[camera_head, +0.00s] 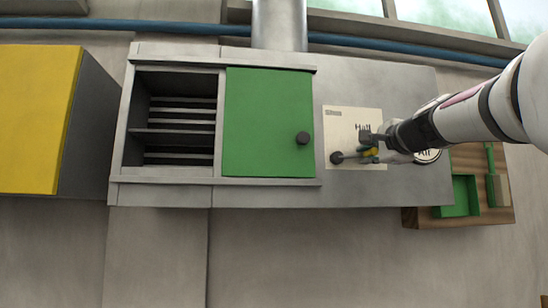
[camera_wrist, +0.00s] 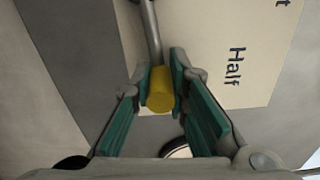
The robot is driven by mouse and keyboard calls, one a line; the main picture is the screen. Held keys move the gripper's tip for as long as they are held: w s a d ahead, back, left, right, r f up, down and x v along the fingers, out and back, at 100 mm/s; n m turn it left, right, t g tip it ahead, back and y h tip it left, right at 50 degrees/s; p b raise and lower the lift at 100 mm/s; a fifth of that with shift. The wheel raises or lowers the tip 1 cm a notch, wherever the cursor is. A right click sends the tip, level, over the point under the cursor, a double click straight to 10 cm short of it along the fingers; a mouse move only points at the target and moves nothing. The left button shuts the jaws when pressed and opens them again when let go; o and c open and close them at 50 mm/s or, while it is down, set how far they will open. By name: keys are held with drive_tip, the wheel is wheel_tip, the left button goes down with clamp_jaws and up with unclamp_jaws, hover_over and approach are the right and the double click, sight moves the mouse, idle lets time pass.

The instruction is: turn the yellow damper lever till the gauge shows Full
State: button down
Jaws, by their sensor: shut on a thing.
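The yellow damper lever has a grey rod and a yellow grip (camera_wrist: 160,88). In the head view its rod (camera_head: 350,155) runs nearly level to the right from a dark round pivot (camera_head: 336,158). My gripper (camera_head: 371,152) is shut on the yellow grip; in the wrist view its teal pads (camera_wrist: 172,92) lie on both sides of it. The cream gauge card (camera_head: 350,118) lies behind the lever. The word Half shows above the rod in the head view and right of the grip in the wrist view. I cannot see the word Full.
A green door (camera_head: 262,120) with a dark knob (camera_head: 303,138) is left of the card, beside an open compartment with slats (camera_head: 175,115). A round white label (camera_head: 428,155), partly hidden by my arm, is to the right. A wooden board with a green tray (camera_head: 462,195) is at lower right.

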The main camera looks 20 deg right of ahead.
drive_tip(key=shift+f+m, duration=0.35)
drive_tip(key=shift+m, duration=0.35)
drive_tip(key=shift+f, duration=0.1)
drive_tip(key=c, duration=1.5)
unclamp_jaws()
drive_tip(key=shift+c, duration=0.2)
drive_tip(key=v, duration=1.2)
